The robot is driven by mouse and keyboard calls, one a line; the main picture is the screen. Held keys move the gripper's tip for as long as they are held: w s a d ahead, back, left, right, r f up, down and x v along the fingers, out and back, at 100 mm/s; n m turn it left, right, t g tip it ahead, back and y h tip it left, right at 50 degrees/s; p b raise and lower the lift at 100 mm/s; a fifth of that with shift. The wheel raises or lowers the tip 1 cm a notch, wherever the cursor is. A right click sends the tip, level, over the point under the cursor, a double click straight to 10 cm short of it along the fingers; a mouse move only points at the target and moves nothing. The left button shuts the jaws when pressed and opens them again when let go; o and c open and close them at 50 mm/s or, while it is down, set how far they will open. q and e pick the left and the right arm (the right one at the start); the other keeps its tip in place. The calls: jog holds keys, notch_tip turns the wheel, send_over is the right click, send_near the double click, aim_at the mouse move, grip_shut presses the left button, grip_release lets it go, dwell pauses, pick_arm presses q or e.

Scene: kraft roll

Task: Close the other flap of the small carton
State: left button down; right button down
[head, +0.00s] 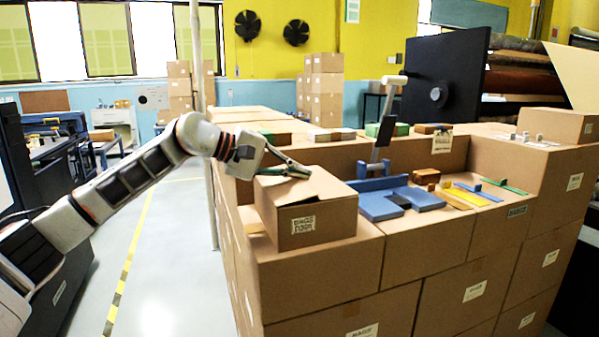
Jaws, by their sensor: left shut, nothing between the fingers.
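The small carton (305,215) stands on top of the larger stacked cartons, left of the middle of the head view, with a printed label on its front. Its top looks mostly covered by a tan flap (318,187), with a dark strip near the gripper; I cannot tell exactly how each flap lies. My left gripper (300,171) comes in from the left, just over the far part of the carton's top. Its fingers are shut with nothing between them, at or very near the top; contact is unclear. My right gripper is not in view.
Right of the carton are a blue stand (395,200) with an upright grey post (382,130), and yellow and green strips (467,196). A large black panel (440,82) rises behind. Open floor (165,270) lies left of the stack.

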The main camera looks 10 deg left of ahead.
pick_arm(q)
jog(key=shift+r, duration=0.1)
jog(key=shift+r+p, duration=0.65)
jog(key=shift+r, duration=0.1)
